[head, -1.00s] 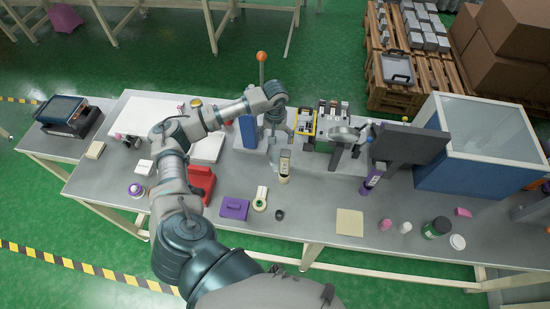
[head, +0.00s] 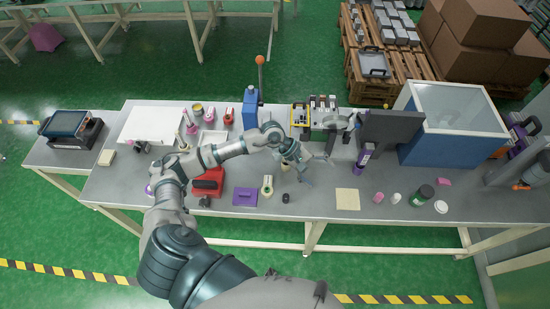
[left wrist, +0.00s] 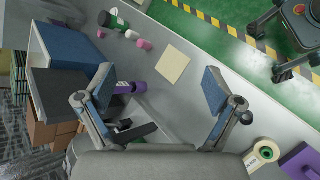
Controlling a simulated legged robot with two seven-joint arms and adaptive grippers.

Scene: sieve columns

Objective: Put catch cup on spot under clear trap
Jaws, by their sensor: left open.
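My left gripper (head: 318,170) is open and empty above the middle of the bench. I cannot tell for sure which item is the catch cup or the clear trap. Small cup-like pieces are a black one (head: 286,197) just in front of the gripper and a white one (head: 395,198) at the right. A pale yellow square (head: 347,199) lies flat to the gripper's right. A purple tube (head: 365,155) stands by the dark panel. My right gripper is out of view.
A purple block (head: 245,197), a tape roll (head: 267,185) and a red case (head: 208,182) lie left of the gripper. The large blue box (head: 455,125) and dark panel (head: 392,138) block the back right.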

